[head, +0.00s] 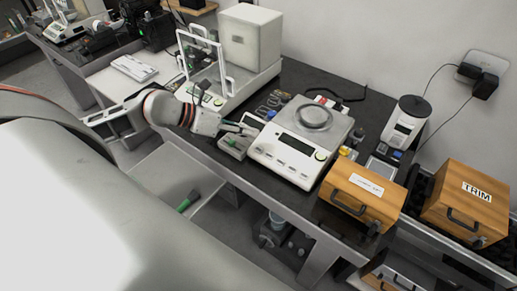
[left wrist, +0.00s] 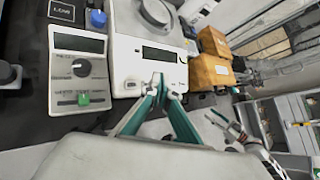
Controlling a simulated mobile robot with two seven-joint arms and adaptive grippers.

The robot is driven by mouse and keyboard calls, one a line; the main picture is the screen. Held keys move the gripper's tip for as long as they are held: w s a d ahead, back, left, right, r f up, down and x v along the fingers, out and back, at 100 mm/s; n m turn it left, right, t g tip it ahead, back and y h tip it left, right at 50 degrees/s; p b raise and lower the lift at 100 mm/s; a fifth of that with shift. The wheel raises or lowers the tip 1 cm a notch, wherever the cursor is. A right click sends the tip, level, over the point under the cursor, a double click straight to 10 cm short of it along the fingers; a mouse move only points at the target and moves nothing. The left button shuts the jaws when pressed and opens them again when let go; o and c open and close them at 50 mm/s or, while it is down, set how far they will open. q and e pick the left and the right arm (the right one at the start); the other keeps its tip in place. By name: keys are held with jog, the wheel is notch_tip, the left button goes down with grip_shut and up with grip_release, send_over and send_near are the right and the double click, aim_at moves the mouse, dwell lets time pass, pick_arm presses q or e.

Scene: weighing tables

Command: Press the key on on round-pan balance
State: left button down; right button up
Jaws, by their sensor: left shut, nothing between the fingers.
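The round-pan balance (head: 283,169) is a white, low unit with a round metal pan (head: 315,116) on top and a dark display (head: 296,143) on its sloped front. A small round green-marked key (head: 321,155) shows near its front right corner. In the left wrist view the balance (left wrist: 123,52) lies ahead, its display (left wrist: 158,54) above the fingertips. My left gripper (head: 254,130) is shut and empty at the balance's front left; its teal fingers also show in the left wrist view (left wrist: 160,88), over the front panel. I cannot tell whether the tips touch. They hide part of the panel.
A grey control box (left wrist: 62,70) with a dial and green switch stands left of the balance. Wooden boxes (head: 363,196) and (head: 468,203) stand to the right. A glass-sided balance (head: 215,98) stands behind left. Teal-tipped fingers, apparently my right gripper (left wrist: 226,126), show low right.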

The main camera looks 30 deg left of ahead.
aim_at(259, 149)
pick_arm(q)
jog(key=f+b, duration=0.2)
jog(key=w+f+b, duration=0.1)
jog(key=f+b, duration=0.1)
jog(key=w+f+b, duration=0.1)
jog(key=f, duration=0.1)
jog(key=shift+d+f+b, duration=0.1)
jog(key=shift+f+b, duration=0.2)
jog(key=shift+b, duration=0.1)
jog(key=shift+w+f, duration=0.1)
jog(key=shift+f, duration=0.05)
pick_arm(e)
jog(key=shift+y, duration=0.4)
jog(key=shift+w+a+f, duration=0.25)
jog(key=shift+a+f, duration=0.25)
jog(key=shift+f, duration=0.35)
jog(key=shift+w+a+f, duration=0.25)
jog(key=shift+a+f, duration=0.25)
jog(key=shift+f, duration=0.35)
jog(key=shift+r, duration=0.15)
pick_arm(q)
jog(key=shift+w+f, duration=0.1)
jog(key=shift+f, duration=0.35)
pick_arm(e)
jog(key=shift+f, duration=0.35)
